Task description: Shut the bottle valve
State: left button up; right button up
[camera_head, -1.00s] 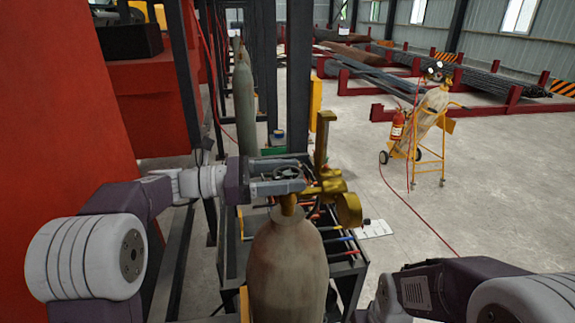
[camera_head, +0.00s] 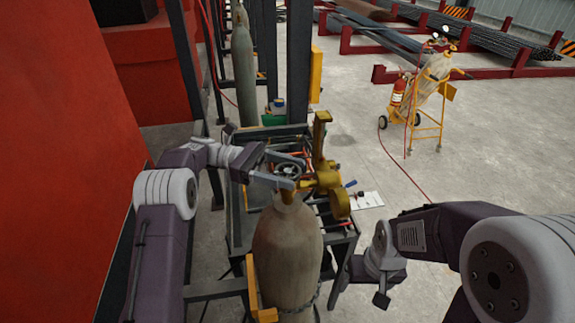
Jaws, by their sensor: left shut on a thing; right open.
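A worn grey-brown gas bottle (camera_head: 287,248) stands upright in the lower middle of the head view. On its top is a brass valve with a small dark round handwheel (camera_head: 289,169). A brass regulator (camera_head: 328,185) sticks out to the right of the valve. My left gripper (camera_head: 284,170) reaches in from the left, with its two fingers on either side of the handwheel, shut on it. The fingers partly hide the wheel and valve neck. My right gripper (camera_head: 366,286) is open and empty, low to the right of the bottle and apart from it.
A dark metal frame (camera_head: 345,240) surrounds the bottle, with a yellow bracket at front. A red block (camera_head: 70,170) fills the left. Grey bottles (camera_head: 244,75) stand behind. A yellow trolley (camera_head: 428,120) with a bottle and extinguisher stands back right. The floor there is mostly clear.

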aim_at(289, 171)
dwell(0.3)
pick_arm(q)
jog(key=o, duration=1.4)
jog(key=shift+c, duration=0.2)
jog(key=shift+d, duration=0.1)
jog(key=shift+r+b, duration=0.3)
jog(key=shift+b, duration=0.05)
notch_tip(289, 171, up, 3)
jog(key=shift+s+d+r+b, duration=0.1)
jog(key=shift+r+b, duration=0.1)
jog(key=shift+b, duration=0.8)
jog(key=s+d+r+b, duration=0.4)
jog(key=d+r, duration=0.3)
jog(key=d, duration=0.2)
jog(key=shift+s+d, duration=0.4)
jog(key=shift+s, duration=0.45)
